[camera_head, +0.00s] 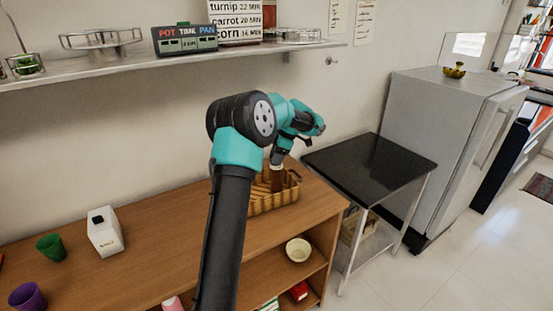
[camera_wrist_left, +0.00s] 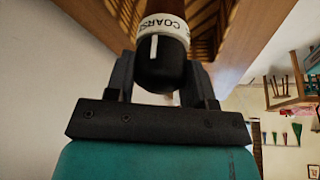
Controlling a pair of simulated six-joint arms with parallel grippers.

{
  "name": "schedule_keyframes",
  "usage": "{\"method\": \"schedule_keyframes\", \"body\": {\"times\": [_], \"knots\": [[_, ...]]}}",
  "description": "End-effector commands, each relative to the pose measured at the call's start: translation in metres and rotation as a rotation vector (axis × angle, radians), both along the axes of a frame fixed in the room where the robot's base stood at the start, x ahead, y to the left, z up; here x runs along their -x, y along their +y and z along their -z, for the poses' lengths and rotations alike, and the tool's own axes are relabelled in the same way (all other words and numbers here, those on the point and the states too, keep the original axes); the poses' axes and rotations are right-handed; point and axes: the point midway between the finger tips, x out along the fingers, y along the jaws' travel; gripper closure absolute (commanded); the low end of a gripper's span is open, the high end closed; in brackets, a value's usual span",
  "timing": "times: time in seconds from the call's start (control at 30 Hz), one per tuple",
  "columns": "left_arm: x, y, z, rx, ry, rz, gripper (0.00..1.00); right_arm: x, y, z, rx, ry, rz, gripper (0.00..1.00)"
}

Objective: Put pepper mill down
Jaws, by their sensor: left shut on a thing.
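The pepper mill (camera_wrist_left: 163,50) is dark brown with a white collar lettered "COARSE" and a black knob. In the left wrist view, the fingers of my left gripper (camera_wrist_left: 162,85) are shut on the knob end. In the head view, the brown mill body (camera_head: 276,180) hangs below my left gripper (camera_head: 279,160), upright, at the wicker basket (camera_head: 288,196) on the wooden counter. Its lower end is hidden by the basket, so I cannot tell whether it touches the bottom. My right gripper is in neither view.
A white container (camera_head: 105,232), a green cup (camera_head: 51,247) and a purple cup (camera_head: 27,297) stand at the left. A black-topped table (camera_head: 370,163) is right of the counter. A shelf (camera_head: 180,58) runs above.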

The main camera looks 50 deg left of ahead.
Motion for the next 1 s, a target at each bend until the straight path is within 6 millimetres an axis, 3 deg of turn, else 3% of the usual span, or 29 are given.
{"method": "schedule_keyframes", "body": {"times": [0.1, 0.47, 0.5, 0.77, 1.0], "knots": [[0.0005, 0.0001, 0.0105, 0.0, 0.001, 0.0, 0.94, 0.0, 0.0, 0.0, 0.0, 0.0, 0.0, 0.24], [0.0002, -0.0001, 0.0133, 0.0, 0.0, -0.001, 0.94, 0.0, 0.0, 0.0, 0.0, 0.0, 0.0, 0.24], [0.0001, -0.0001, 0.0141, 0.0, 0.0, -0.001, 0.5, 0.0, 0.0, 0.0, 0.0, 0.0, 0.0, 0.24], [0.0001, -0.0002, 0.0135, 0.0, 0.0, -0.001, 0.25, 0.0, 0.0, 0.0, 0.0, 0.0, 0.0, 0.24], [0.0001, -0.0002, 0.0131, 0.0, 0.0, -0.001, 0.25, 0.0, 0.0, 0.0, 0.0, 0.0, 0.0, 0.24]]}}
